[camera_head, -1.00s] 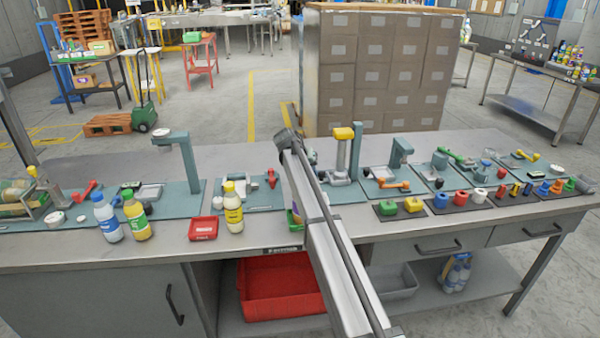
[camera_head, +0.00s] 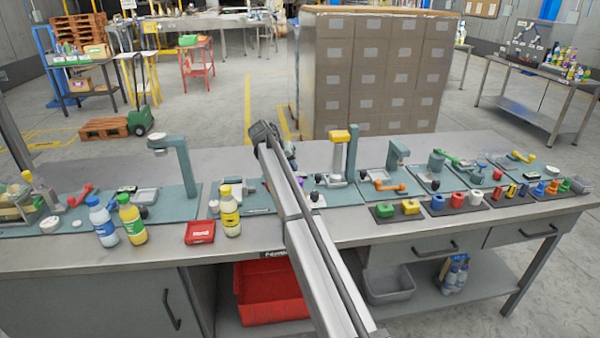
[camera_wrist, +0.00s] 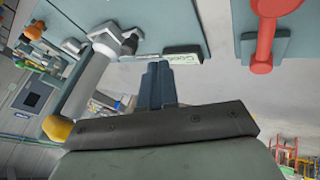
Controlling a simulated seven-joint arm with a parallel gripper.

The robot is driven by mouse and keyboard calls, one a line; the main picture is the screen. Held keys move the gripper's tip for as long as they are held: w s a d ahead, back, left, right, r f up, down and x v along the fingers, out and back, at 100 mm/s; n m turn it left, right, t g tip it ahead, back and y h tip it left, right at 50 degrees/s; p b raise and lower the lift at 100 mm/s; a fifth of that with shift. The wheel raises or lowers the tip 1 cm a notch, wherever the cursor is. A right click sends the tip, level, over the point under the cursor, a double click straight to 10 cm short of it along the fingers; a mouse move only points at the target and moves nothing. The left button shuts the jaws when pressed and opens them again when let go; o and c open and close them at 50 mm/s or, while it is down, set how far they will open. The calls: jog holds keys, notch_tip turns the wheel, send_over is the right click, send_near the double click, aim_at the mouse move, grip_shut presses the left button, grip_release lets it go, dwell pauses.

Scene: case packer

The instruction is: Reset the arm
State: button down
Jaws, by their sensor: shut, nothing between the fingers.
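My gripper shows in the wrist view (camera_wrist: 160,70), where its two dark fingers are together with nothing between them. It points toward teal station panels with a red lever (camera_wrist: 265,35) at the upper right and a grey post with a yellow knob (camera_wrist: 58,128) at the left. In the head view my arm reaches up across the middle of the bench (camera_head: 330,225), its bend above the bench's far side. My gripper is mostly hidden behind the arm there. I see no contact between the fingers and anything.
Left of my arm stand a yellow bottle (camera_head: 230,212), a small red tray (camera_head: 200,232) and a tall teal post (camera_head: 187,165). Right of it are a yellow-topped post (camera_head: 340,137) and coloured blocks (camera_head: 410,207). A red crate (camera_head: 270,292) is below. Stacked cartons (camera_head: 380,75) stand behind.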

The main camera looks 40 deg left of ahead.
jog(key=shift+v, duration=2.35)
jog(key=w+d+r+t+h, duration=0.1)
jog(key=w+d+t+h, duration=0.1)
jog(key=d, duration=2.6)
jog(key=d+f+g+h, duration=0.2)
jog(key=d+f, duration=1.2)
jog(key=d, duration=0.5)
jog(key=s+d+f+m+g, duration=0.1)
jog(key=s+d+f+g, duration=0.1)
jog(key=s+d+f, duration=0.55)
jog(key=s+d+f+g+y, duration=0.1)
jog(key=s+d+f+g, duration=0.25)
jog(key=d+f, duration=0.7)
jog(key=s+d+f+m+g, duration=0.15)
jog(key=s+d+f, duration=0.45)
jog(key=f, duration=0.7)
jog(key=s+d+f+m+g+y, duration=0.1)
jog(key=s+f, duration=0.3)
jog(key=s, duration=0.6)
jog(key=s+d+f+m+g+y, duration=0.1)
jog(key=s+d+f+g+y, duration=0.1)
jog(key=s, duration=0.9)
jog(key=s+d+f+m+g+y, duration=0.1)
jog(key=s+d+f+g, duration=0.2)
jog(key=s, duration=0.8)
notch_tip(320, 180, down, 4)
jog(key=shift+s+d+r+g+y, duration=0.15)
jog(key=shift+d+g+y, duration=0.25)
jog(key=shift+d, duration=0.75)
